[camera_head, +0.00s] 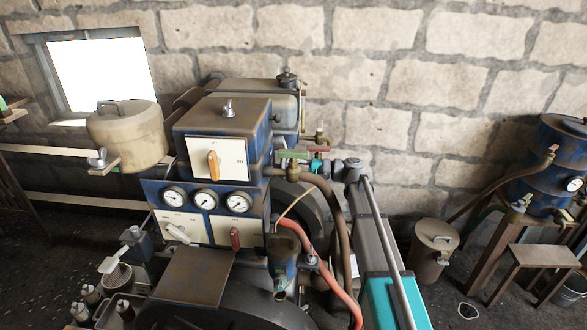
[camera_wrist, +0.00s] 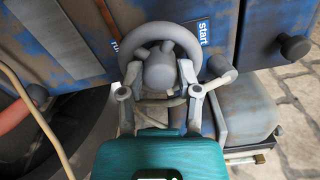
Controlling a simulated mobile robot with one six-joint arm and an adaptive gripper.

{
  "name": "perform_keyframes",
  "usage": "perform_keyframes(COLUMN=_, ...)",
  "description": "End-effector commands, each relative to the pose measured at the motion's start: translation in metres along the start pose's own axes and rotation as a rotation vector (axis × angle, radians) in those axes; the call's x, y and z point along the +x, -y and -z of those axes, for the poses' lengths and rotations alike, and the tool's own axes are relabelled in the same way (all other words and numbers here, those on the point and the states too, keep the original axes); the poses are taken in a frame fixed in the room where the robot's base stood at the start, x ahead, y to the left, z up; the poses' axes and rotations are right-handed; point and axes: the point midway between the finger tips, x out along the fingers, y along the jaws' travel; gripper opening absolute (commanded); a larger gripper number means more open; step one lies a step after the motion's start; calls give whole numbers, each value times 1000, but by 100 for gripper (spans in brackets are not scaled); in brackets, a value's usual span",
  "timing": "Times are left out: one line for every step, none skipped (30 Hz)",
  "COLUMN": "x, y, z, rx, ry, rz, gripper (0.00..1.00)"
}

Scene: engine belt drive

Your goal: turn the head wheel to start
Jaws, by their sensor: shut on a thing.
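The head wheel (camera_wrist: 187,40) is a grey ring with a rounded hub on a blue panel in the wrist view. A "start" label (camera_wrist: 204,33) is to its right, and a partly covered label, apparently "run", is to its left. My gripper (camera_wrist: 160,80) has one finger on each side of the hub and is shut on the wheel; the exact contact is hard to see. In the head view only a teal part of my gripper (camera_head: 317,166) shows, at the right side of the blue engine housing (camera_head: 225,117). I cannot make out the wheel there.
Left of my gripper, the housing carries an orange-handled switch (camera_head: 213,163) and several gauges (camera_head: 205,199). A red hose (camera_head: 293,226) and a brown hose (camera_head: 333,215) run close below my gripper.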

Motion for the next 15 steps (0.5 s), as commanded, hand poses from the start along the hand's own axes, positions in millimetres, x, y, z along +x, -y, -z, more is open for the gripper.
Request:
perform_keyframes(x=0, y=-1, z=0, rx=-43, ry=0, rz=-2, gripper=0)
perform_keyframes(x=0, y=-1, z=0, rx=-71, ry=0, rz=-2, gripper=0)
perform_keyframes(x=0, y=-1, z=0, rx=-110, ry=0, rz=-2, gripper=0)
perform_keyframes(x=0, y=-1, z=0, rx=-138, ry=1, rz=-2, gripper=0)
perform_keyframes(x=0, y=-1, z=0, rx=-166, ry=1, rz=-2, gripper=0)
perform_keyframes(x=0, y=-2, z=0, rx=-205, ry=1, rz=-2, gripper=0)
perform_keyframes(x=0, y=-2, z=0, rx=-233, ry=1, rz=-2, gripper=0)
perform_keyframes(x=0, y=-2, z=0, rx=-262, ry=1, rz=-2, gripper=0)
perform_keyframes(x=0, y=-2, z=0, rx=-300, ry=1, rz=-2, gripper=0)
perform_keyframes(x=0, y=-2, z=0, rx=-328, ry=1, rz=-2, gripper=0)
perform_keyframes(x=0, y=-2, z=0, rx=-357, ry=1, rz=-2, gripper=0)
perform_keyframes(x=1, y=-2, z=0, rx=-395, ry=1, rz=-2, gripper=0)
perform_keyframes(x=1, y=-2, z=0, rx=-423, ry=1, rz=-2, gripper=0)
perform_keyframes(x=1, y=-3, z=0, rx=-452, ry=1, rz=-2, gripper=0)
perform_keyframes(x=1, y=-3, z=0, rx=-490, ry=1, rz=-2, gripper=0)
